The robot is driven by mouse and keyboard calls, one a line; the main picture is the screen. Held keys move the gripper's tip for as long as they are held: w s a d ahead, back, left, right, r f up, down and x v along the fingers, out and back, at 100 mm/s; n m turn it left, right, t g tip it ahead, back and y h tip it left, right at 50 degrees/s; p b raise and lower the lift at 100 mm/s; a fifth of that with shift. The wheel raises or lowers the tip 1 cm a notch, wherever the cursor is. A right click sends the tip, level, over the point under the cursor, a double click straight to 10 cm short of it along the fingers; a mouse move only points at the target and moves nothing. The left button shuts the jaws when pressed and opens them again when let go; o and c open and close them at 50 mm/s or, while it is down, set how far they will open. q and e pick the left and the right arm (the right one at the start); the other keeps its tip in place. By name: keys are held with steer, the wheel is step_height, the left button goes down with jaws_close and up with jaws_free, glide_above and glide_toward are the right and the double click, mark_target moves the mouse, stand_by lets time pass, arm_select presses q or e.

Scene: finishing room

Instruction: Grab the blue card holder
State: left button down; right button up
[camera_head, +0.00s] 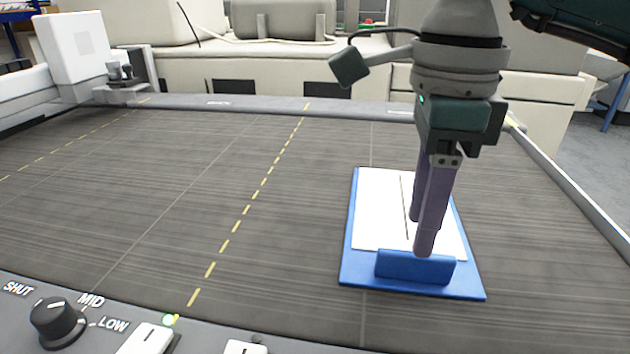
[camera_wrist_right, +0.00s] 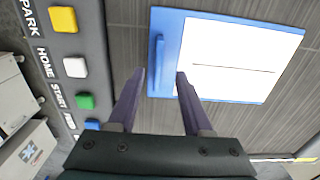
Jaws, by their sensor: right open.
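The blue card holder (camera_head: 400,269) lies on the grey surface at the right of the head view. It is a flat blue base with a raised blue block along its near edge and a white card (camera_head: 379,215) with a dark line on top. My right gripper (camera_head: 421,235) points down over it, fingers apart and empty, its tips close to the raised block. In the right wrist view the block (camera_wrist_right: 158,61) shows just beyond and between the open fingertips (camera_wrist_right: 160,74). I cannot tell whether they touch the holder. My left gripper is not in view.
The dark grey worktop (camera_head: 170,190) is clear left of the holder, with dashed yellow lines. A control panel with a black knob (camera_head: 58,322) edges the front. A metal rail (camera_head: 572,175) runs along the right. A white boxy unit (camera_head: 75,45) stands at the back left.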

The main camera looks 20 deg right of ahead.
steer(key=f, duration=0.5)
steer(key=shift+s+d+f+p, duration=0.1)
steer(key=shift+s+f+p, duration=0.1)
steer(key=shift+f+p, duration=0.15)
jaws_close()
stand_by(1.1)
